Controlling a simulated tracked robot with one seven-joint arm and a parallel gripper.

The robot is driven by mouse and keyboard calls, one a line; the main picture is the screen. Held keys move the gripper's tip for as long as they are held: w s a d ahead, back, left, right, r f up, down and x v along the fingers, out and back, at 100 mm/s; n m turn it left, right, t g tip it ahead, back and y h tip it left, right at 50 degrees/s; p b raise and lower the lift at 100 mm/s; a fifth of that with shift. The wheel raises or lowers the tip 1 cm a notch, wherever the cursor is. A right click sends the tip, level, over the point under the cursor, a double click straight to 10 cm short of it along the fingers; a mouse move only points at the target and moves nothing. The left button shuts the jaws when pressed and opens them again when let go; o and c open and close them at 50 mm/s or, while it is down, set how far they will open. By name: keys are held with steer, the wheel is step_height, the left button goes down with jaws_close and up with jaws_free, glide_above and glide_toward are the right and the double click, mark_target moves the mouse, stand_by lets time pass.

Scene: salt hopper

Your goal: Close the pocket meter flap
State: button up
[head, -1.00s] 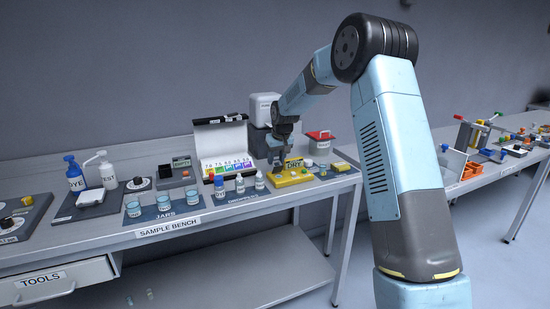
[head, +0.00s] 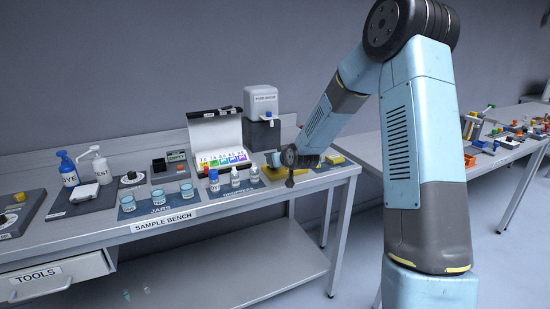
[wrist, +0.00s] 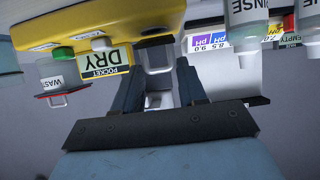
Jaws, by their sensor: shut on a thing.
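The yellow pocket meter (wrist: 45,32) fills the upper left of the wrist view, which is turned upside down. Its POCKET DRY label (wrist: 103,63) shows beside my fingers. The flap's angle cannot be told.
Dropper bottles (head: 235,178) and the open pH chart case (head: 217,140) stand left of my gripper. The white dispenser (head: 261,102) stands behind. Jars (head: 158,195) sit further left.

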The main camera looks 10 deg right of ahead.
steer(key=shift+s+d+f+t+y, duration=0.1)
steer(key=shift+s+f+t+y, duration=0.2)
steer(key=shift+f+t, duration=0.35)
steer(key=shift+s+d+f+t+y, duration=0.1)
steer(key=shift+s+f+t+y, duration=0.2)
steer(key=shift+t, duration=0.55)
steer(key=o, duration=0.8)
steer(key=v, duration=1.3)
steer(key=shift+s+f, duration=0.1)
steer(key=shift+s, duration=0.35)
